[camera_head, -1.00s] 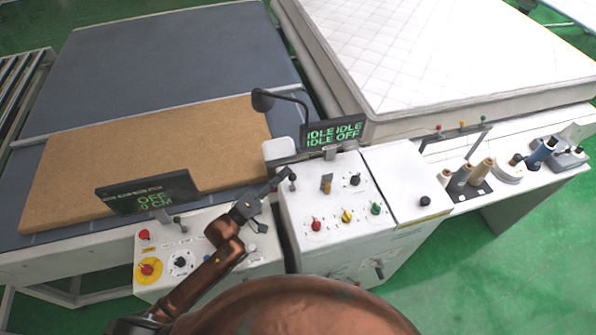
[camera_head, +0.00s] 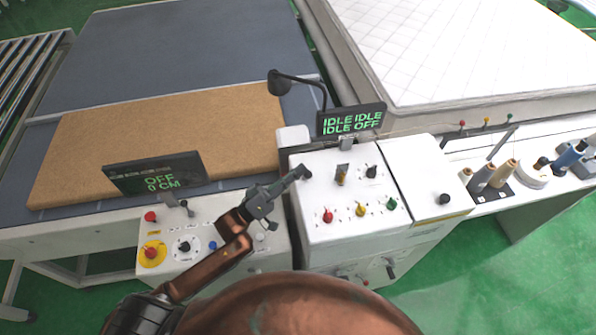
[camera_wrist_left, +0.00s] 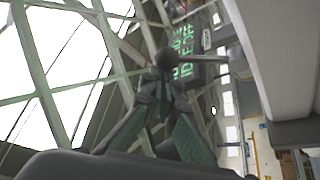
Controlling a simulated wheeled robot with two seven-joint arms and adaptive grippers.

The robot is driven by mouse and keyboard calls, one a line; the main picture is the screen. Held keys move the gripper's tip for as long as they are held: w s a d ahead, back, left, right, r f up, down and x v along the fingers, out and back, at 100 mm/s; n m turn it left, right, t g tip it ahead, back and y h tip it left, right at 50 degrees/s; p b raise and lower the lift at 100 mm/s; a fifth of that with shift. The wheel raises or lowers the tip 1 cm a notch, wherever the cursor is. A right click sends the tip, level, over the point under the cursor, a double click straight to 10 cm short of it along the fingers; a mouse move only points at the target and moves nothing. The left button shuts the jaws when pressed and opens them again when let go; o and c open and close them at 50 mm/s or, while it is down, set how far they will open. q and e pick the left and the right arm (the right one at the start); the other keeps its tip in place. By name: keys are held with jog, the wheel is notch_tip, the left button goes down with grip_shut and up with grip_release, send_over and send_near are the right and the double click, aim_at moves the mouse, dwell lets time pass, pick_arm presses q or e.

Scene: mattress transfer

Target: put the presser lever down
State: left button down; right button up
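The presser lever's dark round knob (camera_head: 306,173) is at the left edge of the white control box, and I take it to be the presser lever. My left gripper (camera_head: 294,178) reaches it from the lower left, with its fingers narrow and close together. In the left wrist view a grey knob (camera_wrist_left: 166,58) sits right at the fingertips (camera_wrist_left: 158,80). The fingers appear to touch it; I cannot tell whether they grip it. The lever's shaft is mostly hidden. My right gripper is not in view.
The control box (camera_head: 325,235) carries red, yellow and green knobs and a display (camera_head: 350,120) reading IDLE and OFF. A second display (camera_head: 155,175) reads OFF, 0 CM. A brown slab (camera_head: 200,135) lies behind, and a white mattress (camera_head: 440,50) is at back right. Thread cones (camera_head: 500,174) stand at right.

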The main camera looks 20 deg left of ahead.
pick_arm(q)
jog(key=shift+f, duration=0.1)
jog(key=shift+s+a+f, duration=0.1)
jog(key=shift+s+f, duration=0.05)
jog(key=v, duration=1.1)
jog(key=shift+s+a, duration=0.2)
jog(key=shift+d, duration=0.1)
